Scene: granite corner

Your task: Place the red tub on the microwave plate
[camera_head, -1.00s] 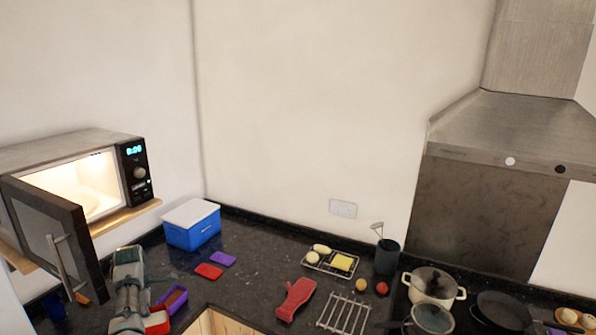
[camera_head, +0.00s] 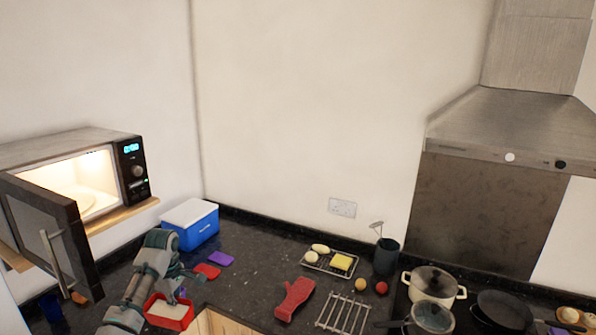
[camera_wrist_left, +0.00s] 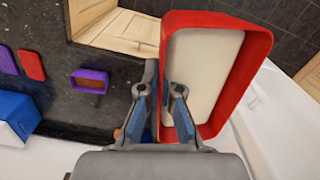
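The red tub (camera_head: 170,323), with pale contents, is held above the counter at the lower left in the head view. In the left wrist view the red tub (camera_wrist_left: 262,70) is large and close, tilted in the picture. My left gripper (camera_head: 177,287) is shut on one side wall of it; in the wrist view the left gripper (camera_wrist_left: 161,95) has one finger inside the tub and one outside. The microwave (camera_head: 137,170) is lit with its door open at the left. The microwave plate (camera_head: 72,201) lies inside, partly hidden by the door. My right gripper is out of view.
The open microwave door (camera_head: 60,240) juts out over the counter, left of my arm. A blue cool box (camera_head: 192,226), a red lid (camera_head: 207,271) and a purple lid (camera_head: 221,258) are behind the tub. A purple tub (camera_wrist_left: 92,80) stands on the counter.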

